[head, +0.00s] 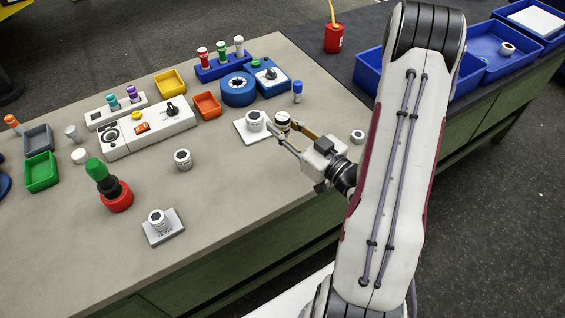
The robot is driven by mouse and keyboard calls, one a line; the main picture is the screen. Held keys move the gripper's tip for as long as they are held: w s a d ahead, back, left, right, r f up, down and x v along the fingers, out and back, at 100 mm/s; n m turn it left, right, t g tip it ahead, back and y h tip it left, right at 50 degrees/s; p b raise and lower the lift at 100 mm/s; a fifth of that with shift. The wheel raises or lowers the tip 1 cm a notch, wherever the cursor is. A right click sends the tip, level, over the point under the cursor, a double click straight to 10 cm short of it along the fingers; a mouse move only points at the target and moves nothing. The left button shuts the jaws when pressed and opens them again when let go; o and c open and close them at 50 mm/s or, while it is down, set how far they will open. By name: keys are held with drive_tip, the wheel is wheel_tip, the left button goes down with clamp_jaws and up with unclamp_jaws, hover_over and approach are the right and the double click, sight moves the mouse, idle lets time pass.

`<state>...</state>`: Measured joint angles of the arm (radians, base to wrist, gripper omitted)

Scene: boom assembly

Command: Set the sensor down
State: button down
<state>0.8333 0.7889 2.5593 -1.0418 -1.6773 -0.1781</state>
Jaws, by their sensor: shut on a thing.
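My gripper (282,127) reaches in from the right over the table, its fingers shut on a small round part with a dark top and a pale band, which I take to be the sensor (283,120). The sensor is close to the tabletop; I cannot tell whether it touches it. The left finger passes in front of the plate's right side. The sensor's lower part is partly hidden by the fingers.
Blue round and square fixtures (238,91) stand behind the gripper, with a blue-capped peg (297,91) nearby. A white control box (148,128) and a red-based green joystick (115,193) stand left. Another white cylinder (158,220) sits on a grey plate. The front middle tabletop is clear.

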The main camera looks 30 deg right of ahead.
idle(0.5)
drive_tip(key=shift+f, duration=2.8)
drive_tip(key=shift+f, duration=0.15)
drive_tip(key=shift+f, duration=1.75)
drive_tip(key=shift+f, duration=0.15)
drive_tip(key=c, duration=1.7)
unclamp_jaws()
drive_tip(key=shift+s, duration=0.1)
drive_tip(key=shift+s+d, duration=0.2)
drive_tip(key=shift+s, duration=0.6)
drive_tip(key=shift+s+d+f, duration=0.1)
drive_tip(key=shift+s+d, duration=0.05)
drive_tip(key=shift+s, duration=1.35)
drive_tip(key=shift+s+d+f, duration=0.1)
drive_tip(key=shift+s+d, duration=0.05)
drive_tip(key=shift+s, duration=1.3)
